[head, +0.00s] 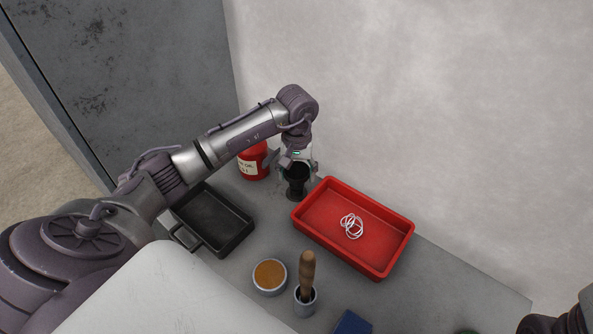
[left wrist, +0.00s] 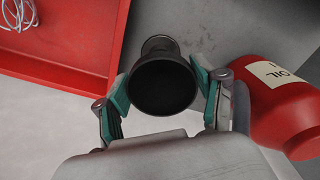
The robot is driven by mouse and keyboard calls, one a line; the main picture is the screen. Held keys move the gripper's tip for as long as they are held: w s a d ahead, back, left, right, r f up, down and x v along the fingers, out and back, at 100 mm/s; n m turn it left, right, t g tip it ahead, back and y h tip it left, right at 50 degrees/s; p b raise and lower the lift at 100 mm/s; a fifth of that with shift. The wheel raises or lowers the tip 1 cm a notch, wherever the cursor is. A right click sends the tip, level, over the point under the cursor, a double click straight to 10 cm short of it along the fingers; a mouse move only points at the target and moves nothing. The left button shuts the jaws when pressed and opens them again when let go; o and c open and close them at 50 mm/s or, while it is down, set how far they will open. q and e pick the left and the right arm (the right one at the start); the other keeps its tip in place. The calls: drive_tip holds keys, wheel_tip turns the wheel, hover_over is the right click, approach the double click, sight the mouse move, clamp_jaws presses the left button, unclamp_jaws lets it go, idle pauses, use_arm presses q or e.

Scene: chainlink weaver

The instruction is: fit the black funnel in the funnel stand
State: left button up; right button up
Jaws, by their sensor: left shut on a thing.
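The black funnel (head: 297,171) is between the fingers of my left gripper (head: 291,161), wide mouth up. In the left wrist view the round dark mouth of the funnel (left wrist: 165,88) fills the space between the teal pads of the left gripper (left wrist: 163,90), which is shut on it. A dark grey piece, which looks like the funnel stand (head: 295,194), shows right below the funnel on the bench. Part of it also shows past the funnel's rim in the left wrist view (left wrist: 160,45). I cannot tell whether the funnel is seated in it. My right gripper is out of view.
A red oil can (head: 253,163) stands close on the left, and a red tray (head: 375,257) with white rings (head: 352,226) close on the right. A black pan (head: 238,243), a tan-filled bowl (head: 270,276) and a wooden-handled tool in a cup (head: 306,275) are nearer.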

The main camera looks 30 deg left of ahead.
use_arm(q)
drive_tip(key=shift+f, duration=0.1)
drive_tip(key=o, duration=1.2)
wheel_tip(320, 180, up, 12)
idle(0.5)
